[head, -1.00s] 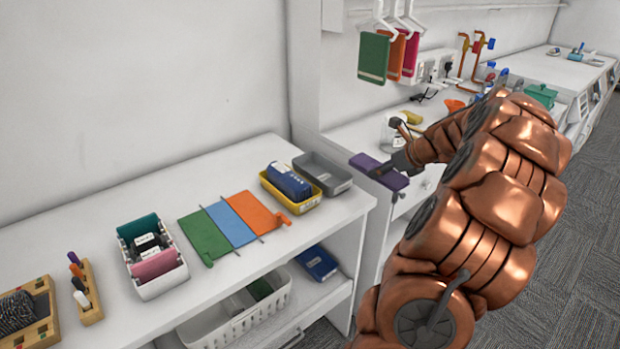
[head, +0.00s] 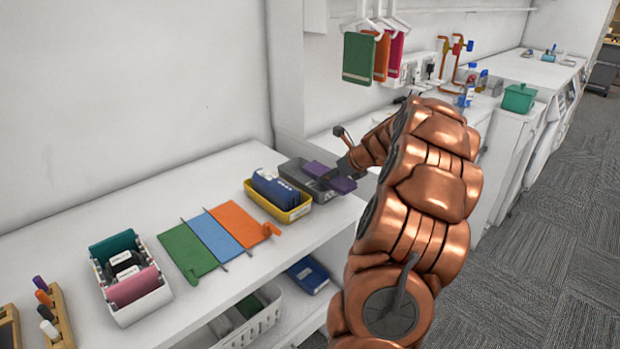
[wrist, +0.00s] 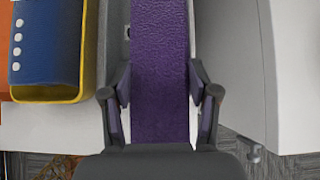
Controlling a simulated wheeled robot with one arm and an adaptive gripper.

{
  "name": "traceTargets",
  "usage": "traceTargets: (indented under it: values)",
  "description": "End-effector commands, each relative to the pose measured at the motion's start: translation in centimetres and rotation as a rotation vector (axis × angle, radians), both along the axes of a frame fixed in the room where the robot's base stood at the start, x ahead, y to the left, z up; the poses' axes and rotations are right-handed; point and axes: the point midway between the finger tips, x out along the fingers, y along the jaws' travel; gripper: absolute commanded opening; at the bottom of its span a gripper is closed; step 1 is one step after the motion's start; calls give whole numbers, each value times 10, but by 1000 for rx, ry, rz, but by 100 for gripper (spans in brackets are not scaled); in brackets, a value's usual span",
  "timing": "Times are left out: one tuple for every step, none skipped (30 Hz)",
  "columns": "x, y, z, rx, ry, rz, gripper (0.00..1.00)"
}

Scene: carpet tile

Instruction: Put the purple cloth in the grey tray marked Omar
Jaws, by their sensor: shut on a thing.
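The purple cloth (head: 335,182) is a folded strip held in my gripper (head: 333,177). In the wrist view the cloth (wrist: 160,70) runs lengthwise between the two fingers of my gripper (wrist: 161,105), which are shut on it. The grey tray (head: 291,169) stands at the right end of the white shelf top, behind the yellow tray. The cloth is over the grey tray's right part in the head view; I cannot tell whether it touches it. A strip of the grey tray (wrist: 116,40) shows left of the cloth in the wrist view. No name is readable on the tray.
The yellow tray (head: 288,216) with dark blue cloths stands close beside the grey tray. Green, blue and orange panels (head: 221,238) lie to its left, then a white box (head: 139,307) with folded cloths. A white counter (head: 400,128) stands beyond the shelf.

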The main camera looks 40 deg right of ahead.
Motion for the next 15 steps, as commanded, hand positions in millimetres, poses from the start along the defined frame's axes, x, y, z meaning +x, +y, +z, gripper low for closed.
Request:
traceTargets:
  values:
    - [12, 3, -1, 0, 3, 4, 20]
    - [18, 5, -2, 1, 3, 5, 20]
    - [26, 6, -3, 0, 4, 4, 20]
    - [32, 7, -4, 0, 4, 4, 20]
    - [37, 8, -4, 0, 4, 4, 20]
    - [43, 9, -5, 0, 3, 4, 14]
    - [47, 10, -5, -1, 2, 4, 14]
    - [51, 11, -5, -1, 1, 4, 14]
    - [55, 11, -5, -1, 1, 4, 14]
    - [57, 12, -6, -1, 1, 4, 13]
    - [59, 12, -6, -1, 1, 4, 13]
    - [60, 12, -6, -1, 1, 4, 13]
    - [61, 13, -7, 0, 1, 4, 13]
    - [61, 13, -7, 0, 1, 4, 13]
    - [61, 13, -7, -1, 1, 4, 13]
